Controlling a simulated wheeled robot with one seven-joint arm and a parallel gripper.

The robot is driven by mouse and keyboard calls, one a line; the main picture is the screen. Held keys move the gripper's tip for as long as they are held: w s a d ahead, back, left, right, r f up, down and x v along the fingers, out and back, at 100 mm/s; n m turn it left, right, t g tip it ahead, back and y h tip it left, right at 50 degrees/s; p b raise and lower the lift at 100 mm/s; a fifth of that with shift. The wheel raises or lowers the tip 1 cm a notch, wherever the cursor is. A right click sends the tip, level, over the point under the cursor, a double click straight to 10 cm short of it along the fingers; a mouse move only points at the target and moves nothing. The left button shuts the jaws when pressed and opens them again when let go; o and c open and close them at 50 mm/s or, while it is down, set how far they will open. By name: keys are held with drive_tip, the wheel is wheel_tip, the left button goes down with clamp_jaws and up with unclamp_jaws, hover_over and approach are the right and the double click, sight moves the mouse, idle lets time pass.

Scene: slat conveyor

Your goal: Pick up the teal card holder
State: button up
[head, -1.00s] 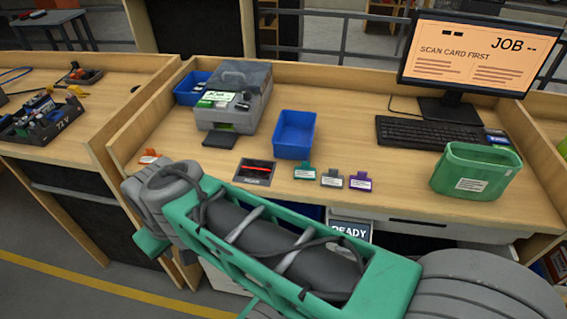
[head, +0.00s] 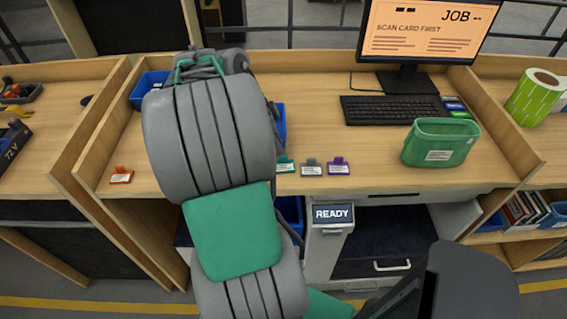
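The teal card holder (head: 285,165) lies near the front edge of the desk, left of a grey and a purple card holder. My arm covers part of its left side. My gripper is not clearly visible; the upper end of my arm reaches over the desk, and its fingers are hidden behind the arm links. I cannot see anything held.
A grey card holder (head: 311,168), a purple one (head: 339,166) and an orange one (head: 122,175) lie along the front edge. A green bin (head: 441,143), keyboard (head: 395,110) and monitor (head: 420,38) stand at right. The desk (head: 310,125) is clear mid-right. My arm hides the printer.

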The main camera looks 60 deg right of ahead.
sight(284, 163)
drive_tip(key=x, duration=0.4)
drive_tip(key=shift+w+f+p, duration=0.15)
drive_tip(key=shift+f+p, duration=0.05)
drive_tip(key=shift+p, duration=0.1)
drive_tip(key=shift+c, duration=0.2)
clamp_jaws()
